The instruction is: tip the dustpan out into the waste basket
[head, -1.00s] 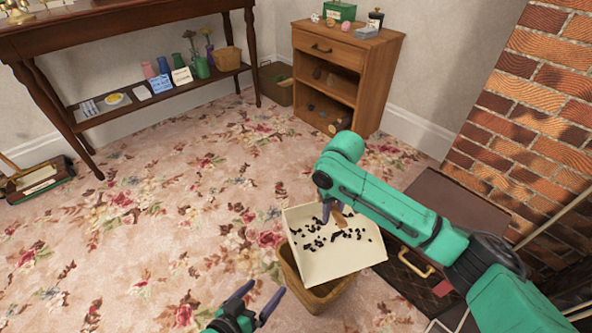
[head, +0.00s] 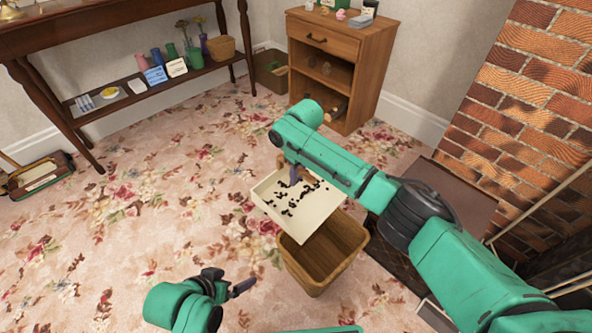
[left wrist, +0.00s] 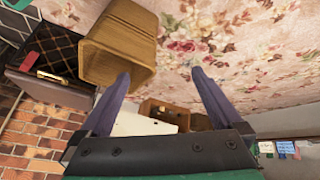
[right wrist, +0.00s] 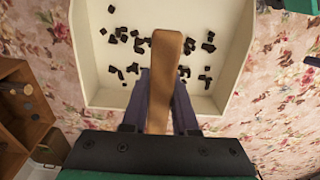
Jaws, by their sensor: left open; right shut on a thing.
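The cream dustpan (head: 312,215) holds several black crumbs and hangs at the upper left of the waste basket, partly over its rim. My right gripper (head: 296,172) is shut on its wooden handle, which shows in the right wrist view (right wrist: 165,80). The crumbs (right wrist: 150,50) lie spread in the pan. The wooden waste basket (head: 335,262) stands on the carpet, its opening mostly uncovered, and it also shows in the left wrist view (left wrist: 122,45). My left gripper (head: 240,284) is open and empty, left of the basket; its fingers show apart in the left wrist view (left wrist: 160,82).
A wooden cabinet (head: 330,60) stands at the back, and a dark table (head: 110,40) with vases and cards on its shelf at the back left. The brick fireplace (head: 520,110) and a dark hearth box (head: 450,200) are at right.

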